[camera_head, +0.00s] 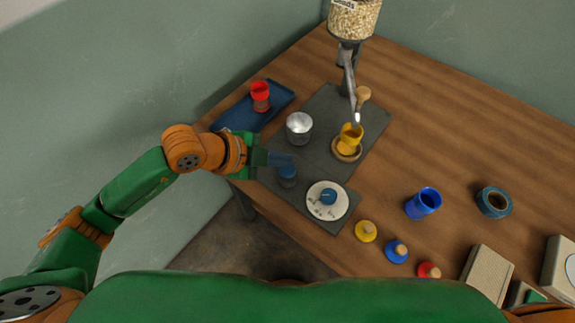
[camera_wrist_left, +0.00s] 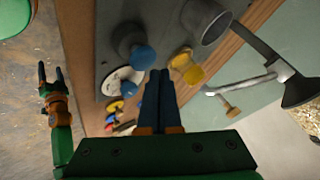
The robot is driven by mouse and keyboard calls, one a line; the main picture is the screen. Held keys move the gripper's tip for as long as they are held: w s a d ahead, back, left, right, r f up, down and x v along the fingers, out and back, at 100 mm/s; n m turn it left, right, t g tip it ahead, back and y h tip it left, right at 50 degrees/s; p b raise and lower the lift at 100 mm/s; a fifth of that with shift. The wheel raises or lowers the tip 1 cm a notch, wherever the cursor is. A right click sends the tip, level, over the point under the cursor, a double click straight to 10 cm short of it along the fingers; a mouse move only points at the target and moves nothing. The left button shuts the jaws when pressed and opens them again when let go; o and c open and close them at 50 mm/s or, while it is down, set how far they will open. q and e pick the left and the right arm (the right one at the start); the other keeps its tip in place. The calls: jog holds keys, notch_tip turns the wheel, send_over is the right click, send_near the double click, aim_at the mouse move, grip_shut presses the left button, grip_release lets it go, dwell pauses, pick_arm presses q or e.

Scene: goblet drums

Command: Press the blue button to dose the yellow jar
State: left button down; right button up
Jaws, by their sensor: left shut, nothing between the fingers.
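The yellow jar (camera_head: 352,131) stands on a round wooden coaster below the spout of the hopper, and it also shows in the left wrist view (camera_wrist_left: 190,68). A blue domed button (camera_head: 287,171) on a short post stands on the grey mat; the left wrist view shows its dome (camera_wrist_left: 143,58). My left gripper (camera_head: 290,159) is shut and empty. Its fingertips (camera_wrist_left: 158,74) are close to the button; I cannot tell whether they touch it. My right gripper (camera_wrist_left: 50,74) shows at the left of the wrist view with its fingers apart.
A white dial (camera_head: 316,208) with a blue knob lies near the button. A metal cup (camera_head: 299,126) stands behind. The grain hopper (camera_head: 353,18) rises at the back. A red jar (camera_head: 260,99), a blue cup (camera_head: 424,205) and several coloured lids stand around the mat.

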aim_at(287, 167)
pick_arm(q)
jog(key=shift+f, duration=0.1)
dwell(0.7)
jog(key=shift+f, duration=0.35)
jog(key=shift+f+b, duration=1)
jog(key=shift+f, duration=0.05)
dwell(0.9)
jog(key=shift+r+p, duration=1.4)
jog(key=shift+r, duration=0.05)
notch_tip(287, 167, up, 5)
jog(key=p, duration=0.5)
jog(key=shift+r, duration=0.15)
